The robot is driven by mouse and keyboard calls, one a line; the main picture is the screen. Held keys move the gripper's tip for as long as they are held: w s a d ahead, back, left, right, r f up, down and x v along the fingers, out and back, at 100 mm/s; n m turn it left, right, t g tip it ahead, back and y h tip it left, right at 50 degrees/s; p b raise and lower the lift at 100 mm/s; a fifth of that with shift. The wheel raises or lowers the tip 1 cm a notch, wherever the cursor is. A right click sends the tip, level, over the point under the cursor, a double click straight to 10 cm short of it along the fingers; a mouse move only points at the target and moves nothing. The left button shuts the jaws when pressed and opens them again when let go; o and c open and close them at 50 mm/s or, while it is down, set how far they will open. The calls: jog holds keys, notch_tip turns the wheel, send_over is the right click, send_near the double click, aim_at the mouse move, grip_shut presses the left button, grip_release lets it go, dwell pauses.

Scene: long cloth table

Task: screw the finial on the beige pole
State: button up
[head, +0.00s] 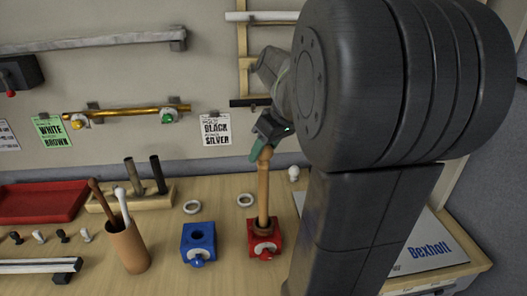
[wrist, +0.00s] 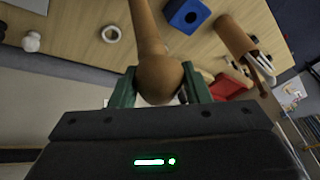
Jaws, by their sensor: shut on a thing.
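The beige pole (head: 263,195) stands upright in the red holder (head: 264,240) on the table. The finial, a round wooden ball (head: 266,154), is at the pole's top end, in line with it. In the wrist view the ball (wrist: 160,78) sits between the green fingers of my gripper (wrist: 160,88), with the pole (wrist: 147,28) running away from it. My gripper (head: 262,148) is shut on the finial from above. The ball and pole look touching; the joint is too small to tell how far it is threaded.
A blue holder (head: 198,242) stands left of the red one, with two pale rings (head: 192,207) behind. A brown cup with rods (head: 129,247), a wooden rack (head: 130,196) and a red tray (head: 40,202) are further left. A white knob (head: 294,173) stands behind right.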

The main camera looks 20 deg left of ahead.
jog(key=m+t, duration=0.1)
jog(key=m, duration=0.3)
jog(key=shift+t, duration=0.3)
jog(key=m+t+h, duration=0.1)
jog(key=m, duration=0.3)
jog(key=shift+t, duration=0.3)
jog(key=m+h, duration=0.1)
jog(key=m, duration=0.1)
jog(key=m+t+b, duration=0.1)
jog(key=m, duration=0.2)
jog(key=shift+m+t+h, duration=0.3)
jog(key=shift+h, duration=0.1)
jog(key=shift+r+m+h, duration=0.1)
jog(key=shift+m+h, duration=0.3)
jog(key=shift+m, duration=0.6)
jog(key=o, duration=1)
jog(key=shift+b, duration=0.3)
